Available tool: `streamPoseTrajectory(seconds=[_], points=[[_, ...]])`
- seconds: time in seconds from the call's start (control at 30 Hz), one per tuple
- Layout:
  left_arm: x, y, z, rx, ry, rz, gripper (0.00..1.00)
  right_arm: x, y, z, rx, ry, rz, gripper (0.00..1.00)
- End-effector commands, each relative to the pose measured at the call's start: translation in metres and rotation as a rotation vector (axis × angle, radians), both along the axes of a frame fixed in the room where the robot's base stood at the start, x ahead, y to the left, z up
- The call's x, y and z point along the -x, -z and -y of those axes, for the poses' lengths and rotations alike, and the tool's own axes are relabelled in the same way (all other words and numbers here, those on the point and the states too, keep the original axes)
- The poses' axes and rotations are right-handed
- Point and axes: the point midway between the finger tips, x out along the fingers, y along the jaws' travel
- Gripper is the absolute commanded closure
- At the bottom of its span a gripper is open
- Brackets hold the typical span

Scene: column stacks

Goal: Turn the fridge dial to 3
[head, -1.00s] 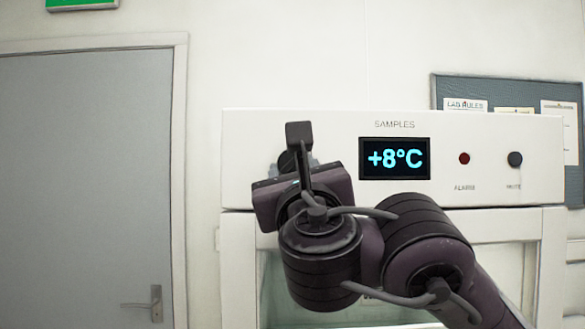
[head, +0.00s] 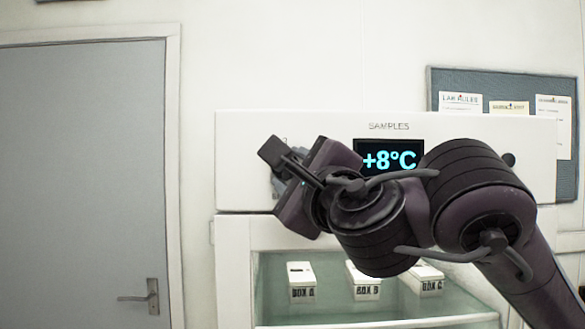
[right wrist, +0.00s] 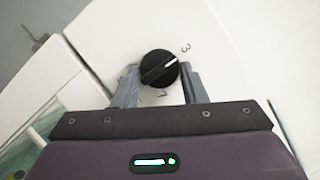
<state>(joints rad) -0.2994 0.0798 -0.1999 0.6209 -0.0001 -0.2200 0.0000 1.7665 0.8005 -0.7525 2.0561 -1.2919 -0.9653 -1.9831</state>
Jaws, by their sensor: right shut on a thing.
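The fridge dial (right wrist: 153,74) is a round black knob with a white pointer line. It shows in the right wrist view on the white panel. The pointer aims up and to the right, roughly toward the printed 3 (right wrist: 185,48). Another mark, partly readable, sits below the dial. My right gripper (right wrist: 160,77) is shut on the dial, one grey finger on each side. In the head view my right gripper (head: 281,178) is at the left part of the fridge panel (head: 240,140) and hides the dial. The display (head: 385,158) reads +8°C. My left gripper is not in view.
Below the panel, a glass front (head: 330,300) shows several white labelled boxes. A grey door (head: 80,180) is at the left; a notice board (head: 500,88) hangs behind.

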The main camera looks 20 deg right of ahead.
Motion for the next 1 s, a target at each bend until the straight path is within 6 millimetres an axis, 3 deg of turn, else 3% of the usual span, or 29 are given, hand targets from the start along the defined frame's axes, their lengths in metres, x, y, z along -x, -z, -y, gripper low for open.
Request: streamPoseTrajectory(seconds=[0.6,0.63,0.77,1.0], points=[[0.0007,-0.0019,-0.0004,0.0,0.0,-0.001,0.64,0.0001,-0.0001,-0.0004,0.047,-0.001,-0.013,0.84],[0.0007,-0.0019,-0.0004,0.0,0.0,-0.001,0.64,0.0001,-0.0001,-0.0004,0.047,-0.001,-0.013,0.6],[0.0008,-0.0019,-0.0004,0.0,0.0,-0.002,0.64,0.0002,-0.0002,-0.0003,0.046,-0.001,-0.012,0.43],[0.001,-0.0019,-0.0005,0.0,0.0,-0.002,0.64,0.0001,-0.0003,-0.0001,0.044,-0.001,-0.013,0.4]])
